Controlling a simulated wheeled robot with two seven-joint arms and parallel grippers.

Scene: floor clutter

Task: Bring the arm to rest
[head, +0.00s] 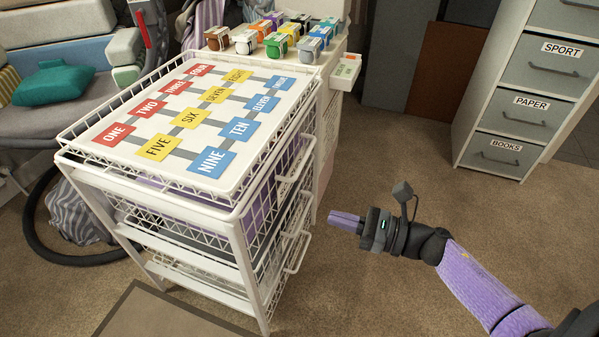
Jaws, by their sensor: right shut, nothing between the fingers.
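My right gripper (345,221) is in the middle right of the head view, over the carpet. Its purple fingers are together and hold nothing. The arm behind it runs down to the lower right corner. The fingers point left toward the side of a white wire basket trolley (240,215), with a small gap in the picture between them and its drawer handles. My left gripper does not show.
The trolley's top carries a board with number labels (190,116). Several coloured small boxes (277,46) stand on a white unit behind it. A drawer cabinet (500,155) stands at the upper right. A sofa (60,60) is at the left. Carpet (420,150) between trolley and cabinet is clear.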

